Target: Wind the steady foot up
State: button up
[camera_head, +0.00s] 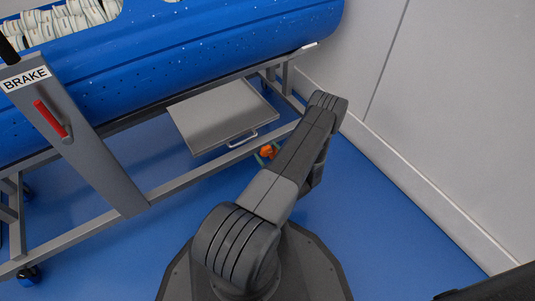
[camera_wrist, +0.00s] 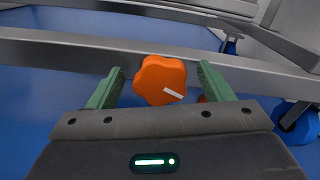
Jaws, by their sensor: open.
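An orange lobed knob (camera_wrist: 160,80) with a white mark stands just below the carrier's lower rail in the wrist view. I take it to be the steady foot's hand knob. My gripper (camera_wrist: 161,84) is open, with one green finger on each side of the knob. Gaps show between the knob and both fingers. In the head view the knob (camera_head: 267,152) is a small orange spot beside my arm, and a bit of green finger (camera_head: 274,155) shows there. The foot itself is hidden.
The blue tub (camera_head: 190,55) lies on a grey frame, whose lower rail (camera_head: 190,180) runs near the knob. A BRAKE post with a red lever (camera_head: 50,118) stands at left. A grey tray (camera_head: 215,115) hangs under the tub. A wall (camera_head: 440,130) closes the right.

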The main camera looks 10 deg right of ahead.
jog(key=shift+w, duration=0.1)
jog(key=c, duration=1)
jog(key=shift+m, duration=0.4)
jog(key=m, duration=0.3)
jog(key=shift+d+m, duration=0.15)
jog(key=shift+m, duration=0.25)
jog(key=m, duration=0.5)
jog(key=shift+w+d+m, duration=0.1)
jog(key=shift+d+m, duration=0.05)
jog(key=shift+m, duration=0.15)
jog(key=m, duration=0.4)
jog(key=shift+d+f, duration=0.1)
jog(key=shift+f, duration=0.1)
jog(key=m, duration=0.5)
jog(key=shift+f, duration=0.15)
jog(key=shift+m, duration=0.4)
